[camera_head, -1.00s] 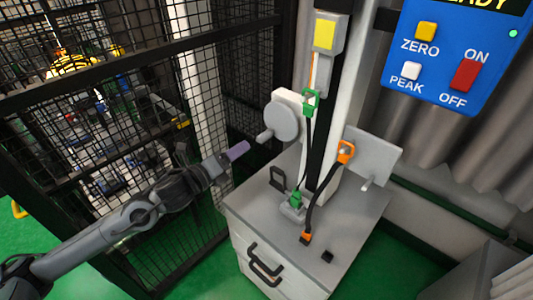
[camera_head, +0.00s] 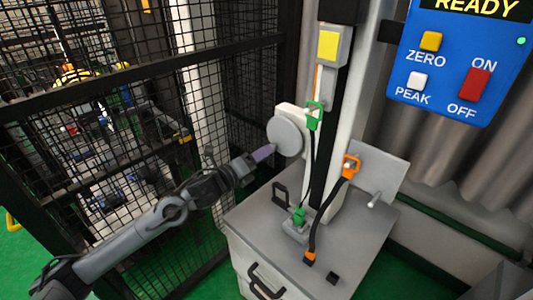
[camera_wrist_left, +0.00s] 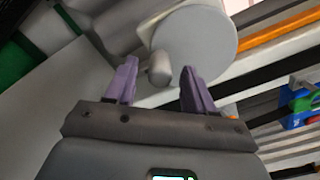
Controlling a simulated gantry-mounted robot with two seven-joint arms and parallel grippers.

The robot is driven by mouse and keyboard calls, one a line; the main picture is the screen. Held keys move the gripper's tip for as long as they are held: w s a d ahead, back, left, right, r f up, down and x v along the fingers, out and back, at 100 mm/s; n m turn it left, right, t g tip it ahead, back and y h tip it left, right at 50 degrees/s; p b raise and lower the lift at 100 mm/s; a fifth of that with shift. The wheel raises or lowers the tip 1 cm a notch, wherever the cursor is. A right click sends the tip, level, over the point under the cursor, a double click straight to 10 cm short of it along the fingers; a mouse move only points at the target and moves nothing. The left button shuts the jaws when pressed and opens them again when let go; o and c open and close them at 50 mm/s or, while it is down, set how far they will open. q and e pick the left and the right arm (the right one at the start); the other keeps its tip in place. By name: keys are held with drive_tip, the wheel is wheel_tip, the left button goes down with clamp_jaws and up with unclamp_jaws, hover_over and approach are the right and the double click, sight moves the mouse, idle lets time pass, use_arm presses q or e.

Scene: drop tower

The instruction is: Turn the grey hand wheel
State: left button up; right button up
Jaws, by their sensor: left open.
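The grey hand wheel (camera_head: 285,136) is a round disc on a white housing at the left side of the tower. In the left wrist view the wheel (camera_wrist_left: 197,45) shows its stubby grey handle (camera_wrist_left: 160,68) sticking out. My left gripper (camera_head: 267,152) is at the wheel's lower left edge, with purple fingers. In the left wrist view the open left gripper (camera_wrist_left: 158,80) has the handle between its two fingertips or just ahead of them; I cannot tell whether they touch it. In the head view the handle is hidden behind the fingers. My right gripper is not in view.
A black mesh fence (camera_head: 110,130) stands close on the left. Green (camera_head: 314,113) and orange (camera_head: 350,166) connectors with black cables hang on the tower front. A grey cabinet top (camera_head: 262,214) lies below. A blue control panel (camera_head: 455,65) is at the upper right.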

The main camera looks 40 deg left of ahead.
sight(279, 139)
use_arm(q)
drive_tip(key=shift+w+d, duration=0.1)
drive_tip(key=shift+w, duration=1.4)
clamp_jaws()
